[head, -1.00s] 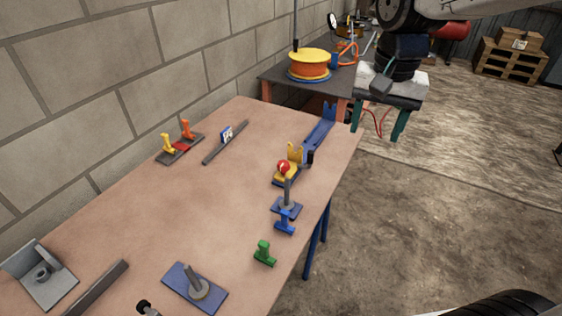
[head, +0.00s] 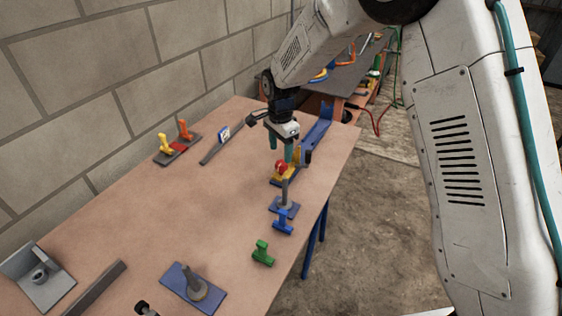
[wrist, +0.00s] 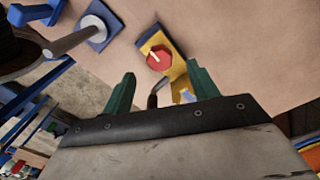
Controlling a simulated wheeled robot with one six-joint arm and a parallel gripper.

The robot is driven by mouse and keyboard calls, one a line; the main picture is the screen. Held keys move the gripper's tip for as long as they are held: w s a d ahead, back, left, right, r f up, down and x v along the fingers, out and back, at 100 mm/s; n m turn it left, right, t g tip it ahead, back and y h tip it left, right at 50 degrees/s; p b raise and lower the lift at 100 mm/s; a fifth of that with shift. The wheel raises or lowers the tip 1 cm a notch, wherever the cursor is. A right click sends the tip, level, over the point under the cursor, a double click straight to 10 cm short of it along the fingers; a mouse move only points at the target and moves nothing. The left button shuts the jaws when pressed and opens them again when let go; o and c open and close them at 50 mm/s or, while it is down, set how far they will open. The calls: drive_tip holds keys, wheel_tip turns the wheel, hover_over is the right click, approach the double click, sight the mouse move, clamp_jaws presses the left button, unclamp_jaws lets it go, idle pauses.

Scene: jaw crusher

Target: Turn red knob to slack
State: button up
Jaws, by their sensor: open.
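The red knob (head: 281,167) sits on a yellow and blue fixture on the tabletop. In the wrist view the red knob (wrist: 159,58) shows a pale pointer line on its face, and it lies beyond and between the fingertips. My gripper (head: 281,149) hangs just above the fixture, its green fingers pointing down. The fingers are apart with nothing between them, and it also shows in the wrist view (wrist: 162,85). The knob looks untouched. In the head view the far part of the fixture is partly hidden by my fingers.
A grey post on a blue plate (head: 283,208) stands close in front of the knob. Blue (head: 283,222) and green (head: 263,253) T-shaped pieces lie nearer. A blue channel (head: 318,132) lies behind. The middle of the table (head: 190,205) is clear.

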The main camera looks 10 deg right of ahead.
sight(281, 163)
wheel_tip(281, 163, down, 5)
drive_tip(key=shift+f, duration=0.2)
drive_tip(key=c, duration=1)
